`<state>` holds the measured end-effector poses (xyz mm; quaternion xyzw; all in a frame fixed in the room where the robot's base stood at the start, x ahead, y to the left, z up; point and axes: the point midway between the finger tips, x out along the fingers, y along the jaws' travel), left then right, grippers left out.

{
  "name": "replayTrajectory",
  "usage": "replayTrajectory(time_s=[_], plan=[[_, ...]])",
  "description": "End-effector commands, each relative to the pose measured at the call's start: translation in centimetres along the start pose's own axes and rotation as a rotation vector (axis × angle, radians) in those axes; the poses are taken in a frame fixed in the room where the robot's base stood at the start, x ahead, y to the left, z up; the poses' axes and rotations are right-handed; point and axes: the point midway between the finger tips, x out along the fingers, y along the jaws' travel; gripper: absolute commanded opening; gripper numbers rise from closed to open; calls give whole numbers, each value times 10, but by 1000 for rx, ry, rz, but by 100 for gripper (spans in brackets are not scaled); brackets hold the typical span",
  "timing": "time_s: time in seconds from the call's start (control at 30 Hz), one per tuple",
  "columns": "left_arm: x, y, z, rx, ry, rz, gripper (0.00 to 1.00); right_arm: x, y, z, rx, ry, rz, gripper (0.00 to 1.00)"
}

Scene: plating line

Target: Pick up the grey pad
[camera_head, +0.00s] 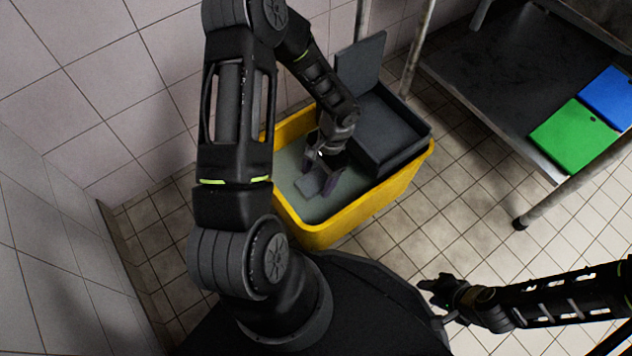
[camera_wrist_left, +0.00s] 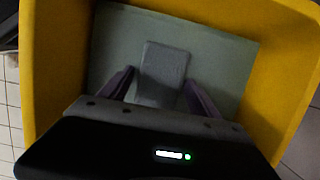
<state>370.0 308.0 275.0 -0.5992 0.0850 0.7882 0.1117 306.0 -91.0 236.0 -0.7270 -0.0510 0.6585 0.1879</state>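The grey pad (camera_wrist_left: 163,75) is a small flat rectangle inside the yellow bin (camera_wrist_left: 290,50), lying over a pale grey-green surface. In the head view the pad (camera_head: 309,185) shows beneath my left gripper (camera_head: 320,178). The left gripper also shows in the wrist view (camera_wrist_left: 158,92), with its two purple-grey fingers spread, one on each side of the pad. Its lower end is hidden by the gripper body. I cannot tell whether the fingers touch it. My right gripper (camera_head: 437,288) is away from the bin at the lower right, and its fingers are too small and dark to read.
A dark open box (camera_head: 388,130) with a raised lid (camera_head: 360,62) sits at the right end of the bin. A metal table (camera_head: 490,65) at the right holds a green board (camera_head: 574,138) and a blue board (camera_head: 608,98). Tiled walls stand close behind and left.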

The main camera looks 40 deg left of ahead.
Motion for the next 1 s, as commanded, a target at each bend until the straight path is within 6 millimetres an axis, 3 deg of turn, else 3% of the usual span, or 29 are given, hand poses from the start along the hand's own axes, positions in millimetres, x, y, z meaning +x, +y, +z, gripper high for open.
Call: replayTrajectory(time_s=[0.6, 0.87, 1.0], plan=[[0, 0, 0, 0, 0, 0, 21, 0, 0, 0, 0, 0, 0, 36], [-2, 0, 0, 0, 0, 0, 21, -1, 0, 0, 0, 0, 0, 36], [-15, 0, 4, 0, 1, -2, 21, -8, -3, 0, 0, -3, 0, 36]])
